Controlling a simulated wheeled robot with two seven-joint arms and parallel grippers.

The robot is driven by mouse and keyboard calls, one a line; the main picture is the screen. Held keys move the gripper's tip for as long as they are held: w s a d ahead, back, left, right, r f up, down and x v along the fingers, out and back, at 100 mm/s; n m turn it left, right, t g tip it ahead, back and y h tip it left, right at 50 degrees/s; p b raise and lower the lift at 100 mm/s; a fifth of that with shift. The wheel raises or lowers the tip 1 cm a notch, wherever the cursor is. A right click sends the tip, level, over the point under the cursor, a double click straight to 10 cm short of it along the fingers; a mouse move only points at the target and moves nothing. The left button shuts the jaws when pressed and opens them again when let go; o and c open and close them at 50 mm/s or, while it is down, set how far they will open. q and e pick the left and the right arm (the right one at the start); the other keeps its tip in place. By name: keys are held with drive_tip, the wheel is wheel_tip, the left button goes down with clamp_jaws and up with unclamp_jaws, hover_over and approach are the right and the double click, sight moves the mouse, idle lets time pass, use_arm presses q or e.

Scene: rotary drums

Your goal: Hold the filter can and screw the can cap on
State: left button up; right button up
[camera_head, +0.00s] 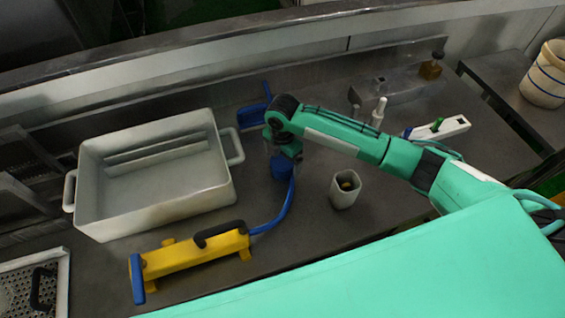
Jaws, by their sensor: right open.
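My right gripper (283,152) comes in from the right on a green arm and points down over the counter. It is open, though its fingers are small and partly hidden by the wrist. A round blue piece (280,170), perhaps the can cap, is just under it; I cannot tell whether they touch. A curved blue tube runs from beside this piece to a yellow device. A pale open-topped container (343,192), perhaps the filter can, stands upright to the right of the gripper, with something yellowish and dark inside. My left gripper is not in view.
A large white tub (88,186) stands at left. The yellow device (195,257) with a black handle lies in front of it. A blue object (252,115) is behind the gripper. A white bottle (379,112) and white block (440,128) are behind my right arm.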

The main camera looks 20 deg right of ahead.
sight(282, 161)
drive_tip(key=f+p, duration=0.1)
drive_tip(key=f, duration=0.2)
drive_tip(key=shift+w+f, duration=0.2)
drive_tip(key=shift+f, duration=0.5)
drive_tip(key=c, duration=1)
drive_tip(key=shift+c, duration=0.2)
wheel_tip(282, 161, up, 20)
drive_tip(key=b, duration=0.4)
